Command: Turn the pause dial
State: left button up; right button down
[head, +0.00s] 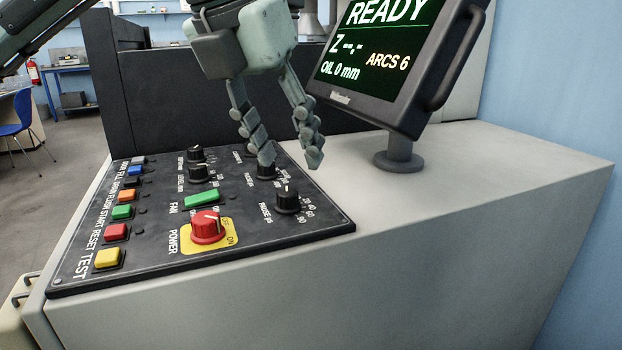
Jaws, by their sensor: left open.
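The pause dial (287,199) is a black knob on the dark control panel, with "PAUSE µs" lettered to its left and numbers around its right side. My left gripper (290,157) hangs above the panel with its two fingers spread and nothing between them. Its fingertips show behind and above the pause dial in the picture, apart from it. The left fingertip overlaps another black dial (266,172), lettered like "PULSE µs", and partly hides it; I cannot tell whether they touch. My right gripper is not in view.
A red power knob (207,227) on a yellow plate and a green fan switch (202,198) sit left of the pause dial. Coloured buttons line the panel's left edge. A monitor (388,65) reading "READY" stands behind right.

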aim_at(287, 192)
pick_arm(q)
jog(key=shift+t+y, duration=0.3)
jog(key=shift+y, duration=0.3)
jog(key=shift+w+a+x, duration=0.1)
jog(key=shift+a+x, duration=0.15)
jog(key=shift+x, duration=0.95)
jog(key=shift+w+a+x, duration=0.15)
jog(key=shift+a+x, duration=0.1)
jog(key=shift+x, duration=0.9)
jog(key=shift+w+a+x, duration=0.1)
jog(key=shift+a+x, duration=0.15)
jog(key=shift+x, duration=0.95)
grip_shut()
